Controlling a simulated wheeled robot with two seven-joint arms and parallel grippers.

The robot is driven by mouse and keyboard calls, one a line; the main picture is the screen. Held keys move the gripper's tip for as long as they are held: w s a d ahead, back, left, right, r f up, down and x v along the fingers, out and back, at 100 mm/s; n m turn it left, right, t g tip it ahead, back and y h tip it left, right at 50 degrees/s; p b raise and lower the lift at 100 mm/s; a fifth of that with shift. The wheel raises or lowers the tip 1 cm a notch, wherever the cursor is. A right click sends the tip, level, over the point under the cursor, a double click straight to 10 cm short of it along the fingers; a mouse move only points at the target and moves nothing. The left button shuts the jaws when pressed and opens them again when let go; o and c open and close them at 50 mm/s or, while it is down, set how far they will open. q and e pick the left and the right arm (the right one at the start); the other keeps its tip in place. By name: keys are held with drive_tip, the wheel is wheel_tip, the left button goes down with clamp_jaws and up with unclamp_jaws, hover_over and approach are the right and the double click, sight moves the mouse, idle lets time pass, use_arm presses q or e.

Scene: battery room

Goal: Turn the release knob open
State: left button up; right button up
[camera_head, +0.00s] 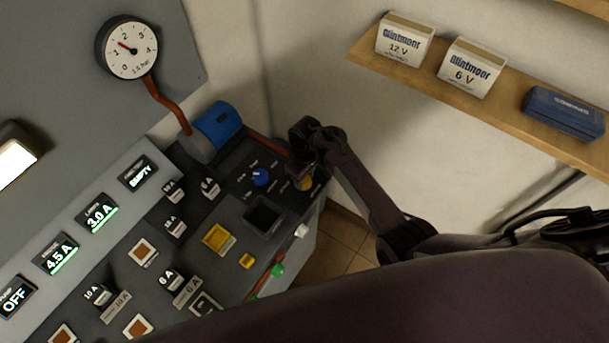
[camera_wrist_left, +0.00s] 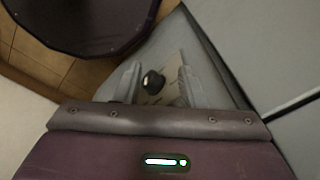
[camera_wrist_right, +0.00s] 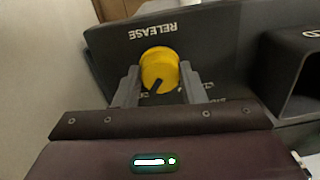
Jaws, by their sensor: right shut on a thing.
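The yellow release knob (camera_wrist_right: 160,65) sits on a dark panel under the word RELEASE, which reads upside down in the right wrist view. Its black pointer mark faces the lower edge of that view. My right gripper (camera_wrist_right: 158,86) is shut on the knob, one finger on each side. Small labels by the fingers are partly hidden. In the head view the knob (camera_head: 306,184) shows at the panel's right end, partly covered by my right gripper (camera_head: 299,172). My left gripper (camera_wrist_left: 158,84) is open, with a dark round knob (camera_wrist_left: 153,82) showing between its fingers.
A blue selector knob (camera_head: 260,177) and a square dark recess (camera_head: 264,217) lie left of the release knob. A pressure gauge (camera_head: 130,48) hangs on the grey wall. A wooden shelf (camera_head: 480,87) with boxes runs along the right wall.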

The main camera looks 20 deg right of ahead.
drive_tip(key=shift+w+r+m, duration=0.1)
drive_tip(key=shift+m, duration=0.6)
drive_tip(key=o, duration=1)
wheel_tip(320, 180, up, 8)
drive_tip(key=shift+f+b, duration=0.15)
drive_tip(key=shift+b, duration=0.6)
